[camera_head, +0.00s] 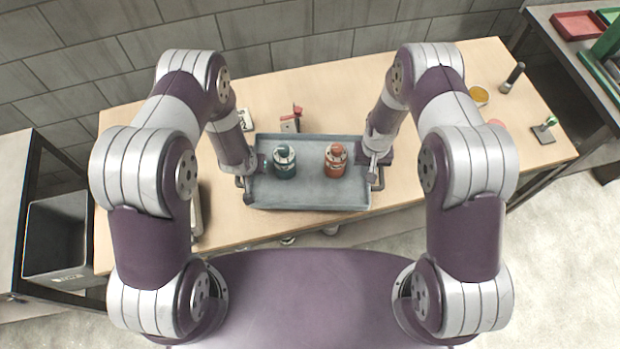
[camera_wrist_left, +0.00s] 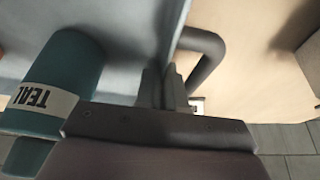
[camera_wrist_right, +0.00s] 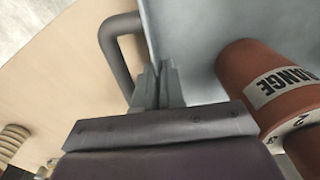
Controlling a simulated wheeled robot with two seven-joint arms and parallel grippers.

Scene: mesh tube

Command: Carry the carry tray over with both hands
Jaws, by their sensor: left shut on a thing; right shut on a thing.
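The grey-blue carry tray (camera_head: 308,194) is in the middle of the head view, between my arms. A teal bottle (camera_head: 284,163) and an orange bottle (camera_head: 335,164) stand upright in it, apart from each other. My left gripper (camera_head: 246,178) is shut on the tray's left end, by its dark handle (camera_wrist_left: 214,48). My right gripper (camera_head: 374,174) is shut on the right end, by the other handle (camera_wrist_right: 108,45). The teal bottle also shows in the left wrist view (camera_wrist_left: 62,75), the orange one in the right wrist view (camera_wrist_right: 258,75). I cannot tell whether the tray touches the table.
The wooden table (camera_head: 300,95) is clear along much of its back. A red-topped item (camera_head: 291,122) stands behind the tray. A yellow round item (camera_head: 479,96), a dark cylinder (camera_head: 513,77) and a stamp-like item (camera_head: 543,132) are at the right. A grey bin (camera_head: 60,238) is at the left.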

